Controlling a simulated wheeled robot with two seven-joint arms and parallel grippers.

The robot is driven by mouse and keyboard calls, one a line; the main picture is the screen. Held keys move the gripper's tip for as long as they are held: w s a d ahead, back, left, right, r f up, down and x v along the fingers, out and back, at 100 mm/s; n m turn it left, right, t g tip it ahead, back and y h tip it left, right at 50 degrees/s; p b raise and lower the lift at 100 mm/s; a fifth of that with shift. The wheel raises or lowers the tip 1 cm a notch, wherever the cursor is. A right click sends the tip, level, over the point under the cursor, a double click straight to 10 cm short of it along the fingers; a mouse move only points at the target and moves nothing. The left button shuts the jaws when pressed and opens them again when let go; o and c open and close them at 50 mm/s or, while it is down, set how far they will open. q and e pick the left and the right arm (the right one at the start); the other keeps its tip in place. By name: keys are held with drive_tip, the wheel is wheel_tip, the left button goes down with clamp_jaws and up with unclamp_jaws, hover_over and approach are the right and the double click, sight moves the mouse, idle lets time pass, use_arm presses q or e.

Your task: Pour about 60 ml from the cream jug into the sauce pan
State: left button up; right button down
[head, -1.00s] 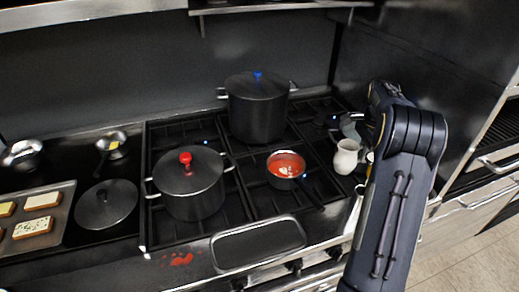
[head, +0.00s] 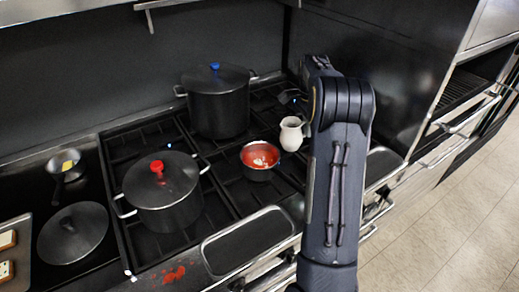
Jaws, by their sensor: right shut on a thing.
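The cream jug (head: 291,134) is a small white jug behind and to the right of the sauce pan. It looks upright, with its handle side towards my arm. The sauce pan (head: 259,173) is a small dark pan on the hob holding red sauce with a pale white patch on top. My right gripper (head: 307,127) is shut on the cream jug at its right side; my own forearm hides most of the gripper. No stream shows between jug and pan. The inside of the jug is too small to read. My left gripper is out of view.
A large pot with a blue knob (head: 217,104) stands behind the sauce pan, and a pot with a red knob (head: 163,199) stands to its left. A loose lid (head: 73,234) lies at far left. An empty dark tray (head: 247,243) lies along the front edge.

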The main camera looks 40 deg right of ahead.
sight(297, 121)
drive_tip(key=shift+w+a+r+h+b, duration=0.1)
drive_tip(key=shift+a+r+h+b, duration=0.2)
drive_tip(key=shift+r, duration=0.2)
drive_tip(key=shift+w+a+r+h+b, duration=0.15)
drive_tip(key=shift+r+h+b, duration=0.15)
drive_tip(key=shift+r+h, duration=0.15)
drive_tip(key=shift+w+a+r+g+h+b, duration=0.15)
drive_tip(key=shift+a+r+g+h+b, duration=0.35)
drive_tip(key=shift+a+r+h+b, duration=0.4)
drive_tip(key=b, duration=0.1)
drive_tip(key=a+h+b, duration=0.1)
drive_tip(key=b, duration=0.1)
drive_tip(key=shift+w+a+f+h, duration=0.1)
drive_tip(key=shift+w+f+h, duration=0.1)
drive_tip(key=shift+w+h, duration=0.05)
drive_tip(key=shift+w+a+r+g+h+b, duration=0.2)
drive_tip(key=shift+a+r+g+h+b, duration=0.25)
drive_tip(key=shift+a+r+h, duration=0.25)
drive_tip(key=shift+a+r, duration=0.2)
drive_tip(key=shift+r, duration=0.1)
drive_tip(key=shift+w+a+f+h+b, duration=0.1)
drive_tip(key=shift+a+f+h+b, duration=0.1)
drive_tip(key=shift+h+b, duration=0.35)
drive_tip(key=shift+w+a+g+h+b, duration=0.15)
drive_tip(key=shift+a+g+h+b, duration=0.2)
drive_tip(key=shift+b, duration=0.35)
drive_tip(key=shift+a+r+g+h+b, duration=0.1)
drive_tip(key=shift+a+g+h+b, duration=0.2)
drive_tip(key=shift+h+b, duration=0.45)
drive_tip(key=shift+h, duration=0.45)
